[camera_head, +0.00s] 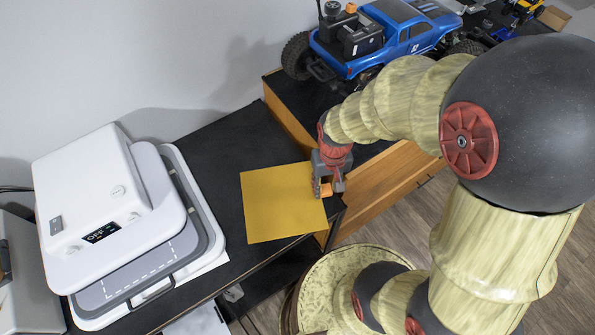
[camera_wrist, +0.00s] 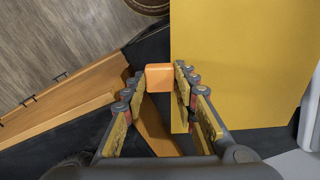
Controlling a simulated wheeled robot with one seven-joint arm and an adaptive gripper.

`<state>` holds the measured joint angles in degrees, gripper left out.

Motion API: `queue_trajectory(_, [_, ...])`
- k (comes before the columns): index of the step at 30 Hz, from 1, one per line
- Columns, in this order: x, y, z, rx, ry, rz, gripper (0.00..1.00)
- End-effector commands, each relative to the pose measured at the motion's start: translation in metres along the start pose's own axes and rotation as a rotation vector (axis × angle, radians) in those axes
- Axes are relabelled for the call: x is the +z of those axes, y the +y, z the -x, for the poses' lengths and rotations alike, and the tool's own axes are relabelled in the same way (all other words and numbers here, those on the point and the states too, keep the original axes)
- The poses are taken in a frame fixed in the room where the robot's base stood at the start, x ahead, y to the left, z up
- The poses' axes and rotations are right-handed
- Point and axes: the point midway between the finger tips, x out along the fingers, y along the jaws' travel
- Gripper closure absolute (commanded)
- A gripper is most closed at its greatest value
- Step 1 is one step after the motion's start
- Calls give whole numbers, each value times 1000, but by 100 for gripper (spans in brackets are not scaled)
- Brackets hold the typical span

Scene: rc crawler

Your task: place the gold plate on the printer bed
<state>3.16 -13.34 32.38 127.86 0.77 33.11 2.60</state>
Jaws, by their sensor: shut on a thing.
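The gold plate (camera_head: 280,205) is a flat square over the dark table, left of my gripper (camera_head: 324,188) in the head view. It fills the upper right of the wrist view (camera_wrist: 245,65). My gripper is shut on a small orange block (camera_wrist: 159,77) at the plate's edge, which looks like its handle. I cannot tell whether the plate touches the table or is just above it. The printer bed (camera_head: 140,274) is a grey slab with a dashed white outline, under the raised white printer top (camera_head: 95,190). The plate is right of the bed, apart from it.
The dark tabletop (camera_head: 215,150) is bare between printer and plate. A blue toy truck (camera_head: 385,40) stands on a dark-topped wooden drawer unit (camera_head: 385,185) behind and right. A round patterned stool or table (camera_head: 318,285) is below the front edge. White equipment (camera_head: 25,275) stands far left.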

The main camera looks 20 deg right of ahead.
Motion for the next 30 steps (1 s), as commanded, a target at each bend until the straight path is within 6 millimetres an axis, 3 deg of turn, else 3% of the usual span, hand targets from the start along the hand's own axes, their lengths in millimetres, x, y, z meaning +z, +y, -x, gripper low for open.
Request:
queue_trajectory(10, [-66,-19,-32,0,-2,2,100])
queue_trajectory(15, [-87,-25,-61,0,-2,1,100])
queue_trajectory(21, [-103,-29,-79,0,0,0,100])
queue_trajectory(26, [-108,-30,-85,0,1,0,100])
queue_trajectory(30, [-110,-31,-101,0,-3,0,100])
